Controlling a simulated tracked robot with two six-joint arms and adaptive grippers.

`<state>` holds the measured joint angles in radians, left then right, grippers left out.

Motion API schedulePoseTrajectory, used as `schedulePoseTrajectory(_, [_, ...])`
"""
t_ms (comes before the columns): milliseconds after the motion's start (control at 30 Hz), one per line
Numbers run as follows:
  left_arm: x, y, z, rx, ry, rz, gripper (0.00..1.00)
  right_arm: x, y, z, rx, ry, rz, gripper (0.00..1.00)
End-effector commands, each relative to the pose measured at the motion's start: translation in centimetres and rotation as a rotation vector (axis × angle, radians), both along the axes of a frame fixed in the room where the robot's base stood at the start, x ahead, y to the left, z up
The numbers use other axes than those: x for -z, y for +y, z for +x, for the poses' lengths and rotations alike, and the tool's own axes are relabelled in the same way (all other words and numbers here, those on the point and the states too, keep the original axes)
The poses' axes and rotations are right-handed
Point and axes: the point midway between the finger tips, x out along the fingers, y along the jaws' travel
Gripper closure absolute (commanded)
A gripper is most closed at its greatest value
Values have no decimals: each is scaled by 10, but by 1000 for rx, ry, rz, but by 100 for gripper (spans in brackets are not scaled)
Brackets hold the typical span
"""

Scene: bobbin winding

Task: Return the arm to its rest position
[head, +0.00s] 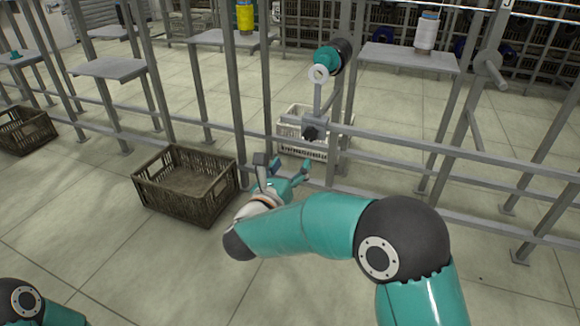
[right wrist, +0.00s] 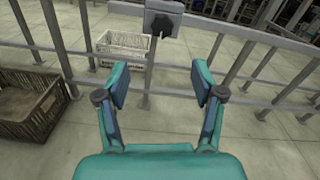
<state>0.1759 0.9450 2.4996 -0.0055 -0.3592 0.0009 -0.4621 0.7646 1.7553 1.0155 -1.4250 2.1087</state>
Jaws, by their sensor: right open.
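My right gripper (head: 290,172) is open and empty in the head view, held in front of the metal frame's lower rail. In the right wrist view its two fingers (right wrist: 160,88) stand wide apart with nothing between them. My right arm reaches in from the lower right. Part of my left arm shows at the lower left corner of the head view; its gripper is out of the picture. A teal bobbin (head: 326,60) with a white end sits on a holder on the frame, above my right gripper. A dark knob (head: 311,132) sits below it.
A brown crate (head: 185,205) stands on the floor just left of my right gripper. A white crate (head: 290,130) stands behind the rail. Grey posts and rails (head: 440,163) run across. Yellow (head: 245,16) and white (head: 427,31) spools stand on shelves. The floor at front left is clear.

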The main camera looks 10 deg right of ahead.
Motion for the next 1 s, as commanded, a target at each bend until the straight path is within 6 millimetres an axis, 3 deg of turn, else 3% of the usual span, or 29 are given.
schedulePoseTrajectory(200, [-2, 0, 0, 0, 0, 0, 58, 0, -8, 1, 13, 4, -1, 32])
schedulePoseTrajectory(267, [-6, 0, 0, 0, 0, 0, 58, 3, -20, 3, 34, 16, -2, 32])
schedulePoseTrajectory(367, [-16, 0, 0, 0, 0, 0, 58, 16, -56, 6, 94, 56, -9, 32])
schedulePoseTrajectory(467, [-30, 0, 0, 0, 0, 0, 58, 51, -104, -1, 144, 156, -51, 32])
schedulePoseTrajectory(533, [-42, 0, 0, 0, 0, 0, 58, 93, -131, -11, 101, 293, -107, 32])
schedulePoseTrajectory(600, [-52, 0, 0, 0, 0, 0, 58, 145, -142, -27, -23, 509, -219, 32])
schedulePoseTrajectory(667, [-58, 0, 0, 0, 0, 0, 58, 187, -141, -47, -173, 701, -335, 32])
schedulePoseTrajectory(800, [-68, 0, 0, 0, 0, 0, 58, 268, -114, -114, -621, 1070, -626, 32])
schedulePoseTrajectory(900, [-73, 0, 0, 0, 0, 0, 58, 306, -82, -172, -1004, 1212, -855, 32])
schedulePoseTrajectory(1000, [-74, 0, 0, 0, 0, 0, 58, 326, -48, -229, -1394, 1229, -1100, 32])
